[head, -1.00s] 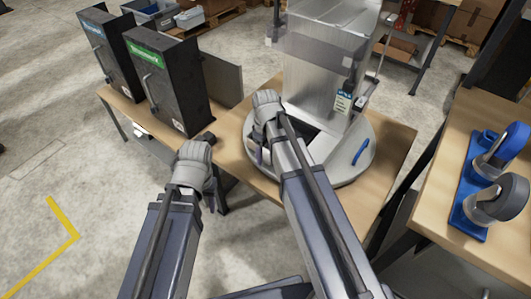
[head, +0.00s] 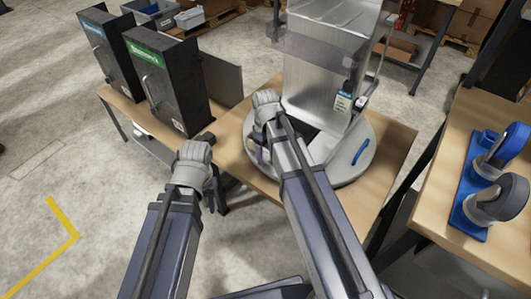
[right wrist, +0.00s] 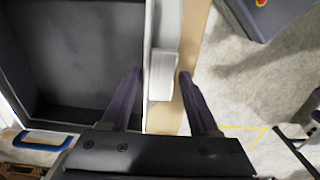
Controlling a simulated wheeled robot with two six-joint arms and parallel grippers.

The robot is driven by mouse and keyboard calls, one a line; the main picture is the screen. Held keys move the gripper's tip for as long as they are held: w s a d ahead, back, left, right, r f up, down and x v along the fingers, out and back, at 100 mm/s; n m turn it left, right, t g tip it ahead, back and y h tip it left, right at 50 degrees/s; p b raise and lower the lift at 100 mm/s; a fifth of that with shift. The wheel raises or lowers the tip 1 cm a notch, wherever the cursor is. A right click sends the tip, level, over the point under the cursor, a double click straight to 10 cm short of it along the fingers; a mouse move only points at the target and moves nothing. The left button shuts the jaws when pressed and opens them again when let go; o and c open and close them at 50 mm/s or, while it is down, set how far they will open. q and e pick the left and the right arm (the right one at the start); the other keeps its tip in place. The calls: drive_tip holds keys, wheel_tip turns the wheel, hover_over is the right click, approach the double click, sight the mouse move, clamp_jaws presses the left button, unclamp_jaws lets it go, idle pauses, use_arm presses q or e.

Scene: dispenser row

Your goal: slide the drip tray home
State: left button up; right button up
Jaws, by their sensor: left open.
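In the head view a tall metal dispenser (head: 325,75) stands on a round grey base (head: 345,170). A dark opening shows at its foot, partly hidden by my right gripper (head: 264,125). In the right wrist view a dark hollow box (right wrist: 70,60), which looks like the drip tray, has a pale rim and a pale block (right wrist: 163,75) on its side. My right gripper (right wrist: 160,80) is open, its fingers on either side of the block; a gap shows at the left finger. My left gripper (head: 207,145) is open and empty near the table's front edge.
Two dark dispensers with handles, one green-labelled (head: 165,80), stand at left on the wooden table (head: 235,145). A blue handle (head: 362,151) is on the round base. Another table at right carries a blue rack (head: 468,205) with grey round items. Bare wood lies right of the base.

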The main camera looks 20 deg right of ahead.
drive_tip(key=shift+o, duration=1.4)
drive_tip(key=shift+r, duration=0.1)
wheel_tip(320, 180, up, 8)
drive_tip(key=p, duration=0.8)
drive_tip(key=shift+f, duration=0.2)
